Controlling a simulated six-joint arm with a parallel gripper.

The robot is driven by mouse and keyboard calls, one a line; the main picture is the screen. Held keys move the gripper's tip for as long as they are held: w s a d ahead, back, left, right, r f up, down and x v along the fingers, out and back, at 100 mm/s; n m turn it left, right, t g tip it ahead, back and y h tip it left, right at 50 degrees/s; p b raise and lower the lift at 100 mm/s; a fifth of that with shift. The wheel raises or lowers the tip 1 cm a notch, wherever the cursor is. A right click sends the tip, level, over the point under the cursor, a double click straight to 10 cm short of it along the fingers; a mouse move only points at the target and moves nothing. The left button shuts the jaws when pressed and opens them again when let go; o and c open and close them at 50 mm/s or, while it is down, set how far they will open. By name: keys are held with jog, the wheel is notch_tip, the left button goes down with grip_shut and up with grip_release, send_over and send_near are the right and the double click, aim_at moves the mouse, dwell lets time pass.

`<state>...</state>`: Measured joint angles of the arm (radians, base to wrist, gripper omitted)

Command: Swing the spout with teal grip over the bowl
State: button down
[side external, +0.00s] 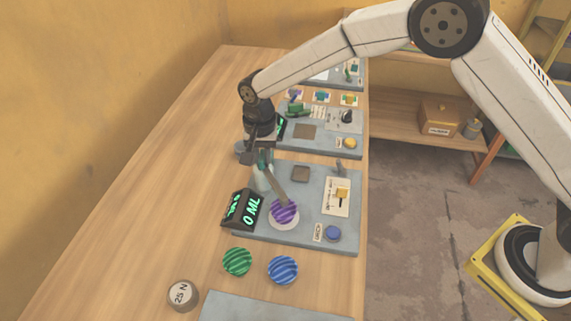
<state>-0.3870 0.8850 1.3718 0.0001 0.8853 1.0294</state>
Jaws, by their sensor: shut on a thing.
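My gripper (261,152) points down over the grey plate (312,180) and is shut on the teal grip (262,165) of the spout. The jaws partly hide the grip. The grey spout (276,187) slants from the grip toward the front right, and its tip shows at the upper edge of a round purple-striped thing (284,213), which seems to be the bowl. I cannot tell whether its tip is over the bowl or behind it. The purple thing sits on a pale disc (286,227). A pale, see-through stand (260,182) is below the grip.
A black display reading "0 ML" (242,210) stands left of the bowl. A blue button (333,233) and a card with a yellow part (341,195) are to the right. Green (237,261) and blue (283,270) striped round things and a "25 N" cylinder (183,295) stand in front.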

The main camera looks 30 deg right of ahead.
dwell(0.4)
jog(key=c, duration=0.6)
grip_release()
jog(key=shift+r, duration=0.15)
jog(key=shift+r, duration=3.8)
jog(key=s+d+f+n+t, duration=0.1)
jog(key=s+d+n, duration=0.6)
jog(key=s+d, duration=1.3)
jog(key=s+t, duration=0.1)
jog(key=s, duration=0.1)
jog(key=shift+s+d+t, duration=0.3)
